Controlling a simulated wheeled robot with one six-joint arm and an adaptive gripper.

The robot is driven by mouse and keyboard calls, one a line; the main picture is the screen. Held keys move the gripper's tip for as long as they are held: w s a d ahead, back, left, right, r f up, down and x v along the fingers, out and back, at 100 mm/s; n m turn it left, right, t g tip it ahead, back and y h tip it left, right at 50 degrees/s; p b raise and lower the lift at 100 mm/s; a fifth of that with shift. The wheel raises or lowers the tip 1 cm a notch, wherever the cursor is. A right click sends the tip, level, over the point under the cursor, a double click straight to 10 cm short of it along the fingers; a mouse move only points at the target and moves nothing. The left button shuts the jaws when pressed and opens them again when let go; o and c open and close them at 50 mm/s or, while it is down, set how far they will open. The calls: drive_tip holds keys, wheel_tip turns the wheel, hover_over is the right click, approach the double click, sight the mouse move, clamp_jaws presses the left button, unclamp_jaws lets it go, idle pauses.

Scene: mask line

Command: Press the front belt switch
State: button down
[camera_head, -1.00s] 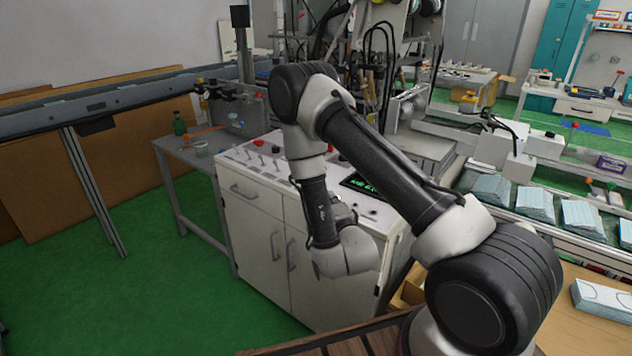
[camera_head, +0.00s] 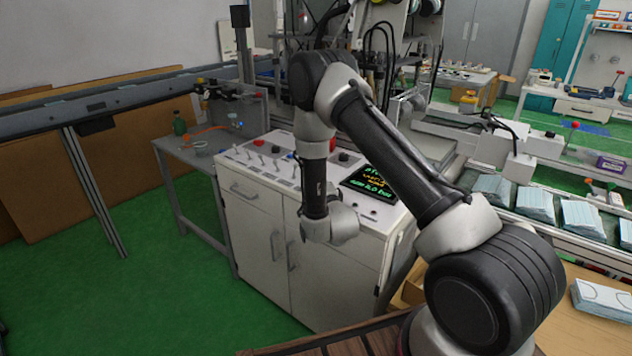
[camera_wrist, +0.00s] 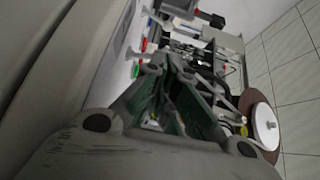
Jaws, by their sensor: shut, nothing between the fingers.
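The white control cabinet (camera_head: 250,220) stands in front of me, its sloped top panel carrying a row of small lever switches (camera_head: 262,159), red knobs and a lit screen (camera_head: 370,185). I cannot tell which control is the front belt switch. My arm crosses in front of the panel and hides part of it. My wrist (camera_head: 340,224) hangs at the cabinet's front upper edge, and the fingers are hidden in the head view. In the wrist view my gripper (camera_wrist: 178,72) is shut and empty. Beside it there are a red button (camera_wrist: 144,45) and a green button (camera_wrist: 136,70).
A conveyor rail (camera_head: 100,103) runs along the far left. Stacks of masks (camera_head: 535,205) lie on the line at right. The green floor in front of the cabinet is open.

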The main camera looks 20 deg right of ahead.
drive_tip(key=shift+w+d+r+m+g, duration=0.15)
drive_tip(key=shift+d+m+g, duration=0.05)
drive_tip(key=shift+m+g, duration=0.25)
drive_tip(key=shift+w+d+r+m+g, duration=0.15)
drive_tip(key=shift+m+g, duration=0.2)
drive_tip(key=shift+m, duration=0.2)
idle(0.3)
drive_tip(key=shift+d, duration=0.1)
drive_tip(key=shift+w+d+m+g+y, duration=0.15)
drive_tip(key=shift+m+g, duration=0.2)
drive_tip(key=shift+m, duration=0.1)
drive_tip(key=shift+w+d+m+g+y, duration=0.1)
drive_tip(key=shift+d+m+g+y, duration=0.05)
drive_tip(key=shift+m+g, duration=0.25)
drive_tip(key=shift+w+d+m+g, duration=0.1)
drive_tip(key=shift+m+g, duration=0.15)
drive_tip(key=shift+m, duration=0.1)
drive_tip(key=shift+r, duration=0.2)
drive_tip(key=shift+r, duration=0.6)
